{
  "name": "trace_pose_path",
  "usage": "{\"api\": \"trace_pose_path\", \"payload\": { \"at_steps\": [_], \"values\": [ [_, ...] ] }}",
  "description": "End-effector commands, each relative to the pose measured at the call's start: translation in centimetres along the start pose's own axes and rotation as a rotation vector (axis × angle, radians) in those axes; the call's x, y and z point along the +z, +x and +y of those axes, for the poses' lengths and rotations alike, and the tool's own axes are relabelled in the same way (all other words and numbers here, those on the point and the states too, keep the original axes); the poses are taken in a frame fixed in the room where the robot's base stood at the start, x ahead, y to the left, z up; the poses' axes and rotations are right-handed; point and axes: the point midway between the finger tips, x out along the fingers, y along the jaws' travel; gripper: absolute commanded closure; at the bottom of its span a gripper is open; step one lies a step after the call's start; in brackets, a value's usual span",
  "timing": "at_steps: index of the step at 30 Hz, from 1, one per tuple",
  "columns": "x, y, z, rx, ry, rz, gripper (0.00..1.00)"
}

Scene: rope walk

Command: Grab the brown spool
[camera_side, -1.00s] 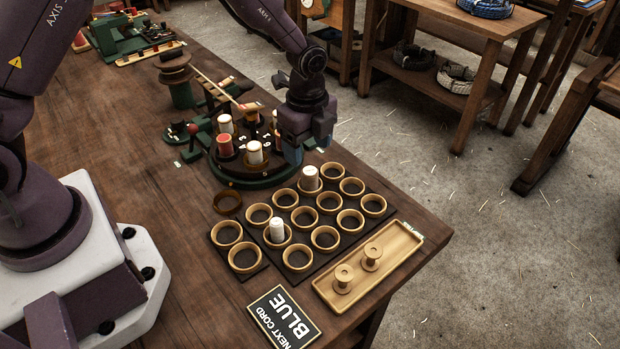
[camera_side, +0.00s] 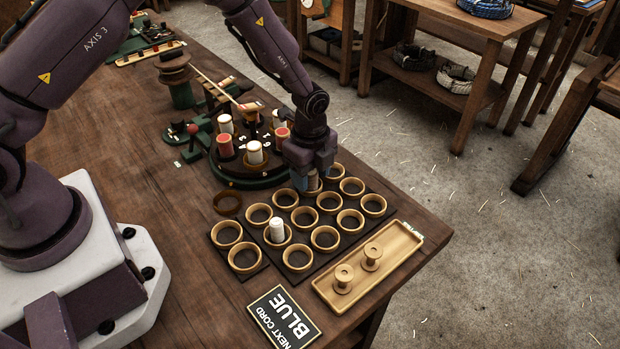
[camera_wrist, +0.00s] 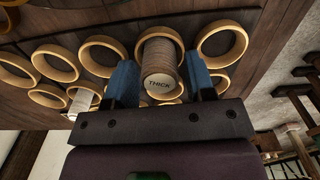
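A grey-brown spool (camera_wrist: 160,60) with a pale end marked "THICK" stands in a wooden ring of the rack, in the wrist view. It looks like the brown spool. My gripper (camera_wrist: 162,75) has one blue finger on each side of it, and narrow gaps seem to show between fingers and spool. The gripper looks open. In the side view my gripper (camera_side: 308,182) is low over the back of the ring rack (camera_side: 262,262) and hides most of the spool. I cannot tell whether a finger touches it.
A white spool (camera_side: 277,230) stands in another ring. A round green stand (camera_side: 228,176) with several red and white spools is close behind my gripper. A "NEXT CORD BLUE" sign (camera_side: 284,316) lies in front.

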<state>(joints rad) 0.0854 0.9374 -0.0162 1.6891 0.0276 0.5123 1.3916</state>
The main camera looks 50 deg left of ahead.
Motion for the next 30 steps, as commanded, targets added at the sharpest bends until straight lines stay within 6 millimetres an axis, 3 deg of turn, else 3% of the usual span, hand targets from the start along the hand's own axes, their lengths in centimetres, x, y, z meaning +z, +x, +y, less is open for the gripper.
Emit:
{"api": "trace_pose_path", "payload": {
  "at_steps": [1,4,5,14,19,23,30],
  "values": [
    [0.0,0.0,0.0,0.0,0.0,0.0,0.62],
    [0.0,0.0,0.0,0.0,0.0,0.0,0.85],
    [0.0,0.0,0.0,0.0,0.0,0.0,0.88],
    [0.0,-0.2,0.0,-0.001,0.0,0.0,0.88],
    [0.0,-1.4,-0.1,-0.003,0.0,0.001,0.88],
    [0.0,-3.6,0.0,-0.005,0.0,0.0,0.88],
    [0.8,-8.7,4.3,-0.006,-0.001,0.0,0.88]
  ]
}}
